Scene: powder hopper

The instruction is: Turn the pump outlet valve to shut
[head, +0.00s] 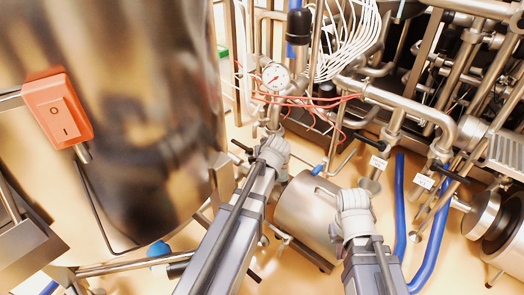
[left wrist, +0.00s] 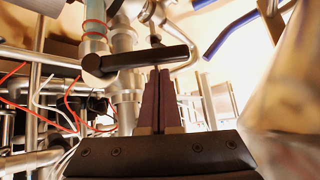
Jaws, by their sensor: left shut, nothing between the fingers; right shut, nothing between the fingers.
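A valve with a black lever handle (left wrist: 135,63) shows close up in the left wrist view, its lever lying nearly level on a metal pipe fitting. My left gripper (left wrist: 157,74) is shut and empty. Its fingertips are right by the lever's underside near the right half; I cannot tell whether they touch. In the head view, a dark handle (head: 240,147) shows beside my left wrist, which hides most of the valve there. My right gripper (head: 350,199) is shut and empty, beside the steel pump-like cylinder (head: 304,218); its fingers barely show.
Two tagged black handles (head: 368,141) (head: 451,173) stand on pipes to the right. A pressure gauge (head: 275,76) with red wires is behind my left wrist. A large steel vessel (head: 110,140) with an orange switch box (head: 58,108) fills the left. Blue hoses (head: 432,242) run at the right.

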